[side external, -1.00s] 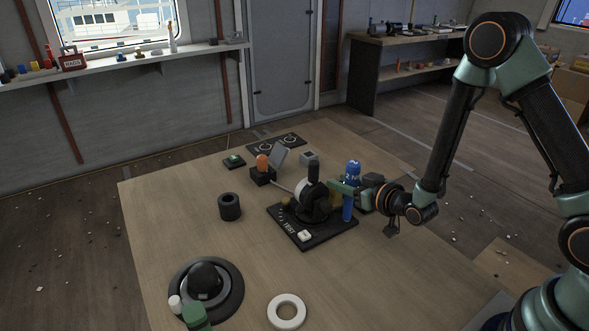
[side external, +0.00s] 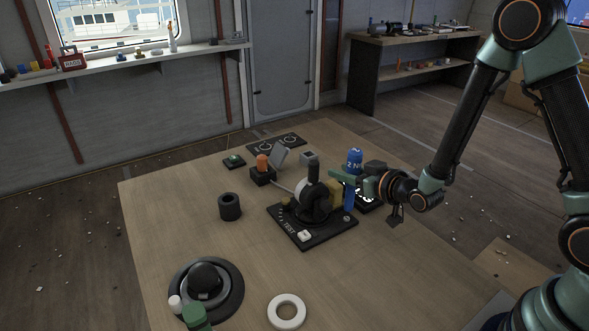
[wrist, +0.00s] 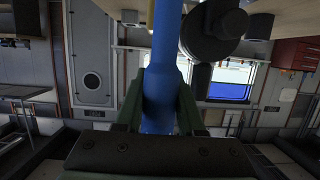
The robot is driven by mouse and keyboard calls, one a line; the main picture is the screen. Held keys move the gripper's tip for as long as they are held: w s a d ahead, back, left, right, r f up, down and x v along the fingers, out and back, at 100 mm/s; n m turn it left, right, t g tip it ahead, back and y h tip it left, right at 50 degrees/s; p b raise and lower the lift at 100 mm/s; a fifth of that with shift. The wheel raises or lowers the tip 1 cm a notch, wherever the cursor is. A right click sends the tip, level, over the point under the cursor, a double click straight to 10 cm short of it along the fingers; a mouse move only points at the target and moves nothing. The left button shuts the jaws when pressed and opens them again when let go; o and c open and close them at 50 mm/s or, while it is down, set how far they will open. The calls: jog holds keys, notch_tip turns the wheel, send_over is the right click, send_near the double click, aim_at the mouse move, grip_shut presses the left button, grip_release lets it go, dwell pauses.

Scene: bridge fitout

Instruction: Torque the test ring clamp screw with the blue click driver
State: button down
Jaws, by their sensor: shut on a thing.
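The blue click driver (side external: 354,158) stands upright in my gripper (side external: 348,178), to the right of the test fixture. In the wrist view the driver (wrist: 163,70) runs between the two green jaws (wrist: 160,100), which are shut on its shaft. A yellow block (side external: 335,193) stands at the clamp's right. The clamp screw cannot be made out, and the driver's lower tip is hard to see.
A black cylinder (side external: 230,207), an orange-topped block (side external: 262,165) and a white ring (side external: 287,311) stand clear on the bench. A round black base (side external: 236,290) is at front left.

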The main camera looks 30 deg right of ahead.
jog(key=shift+r, duration=1.5)
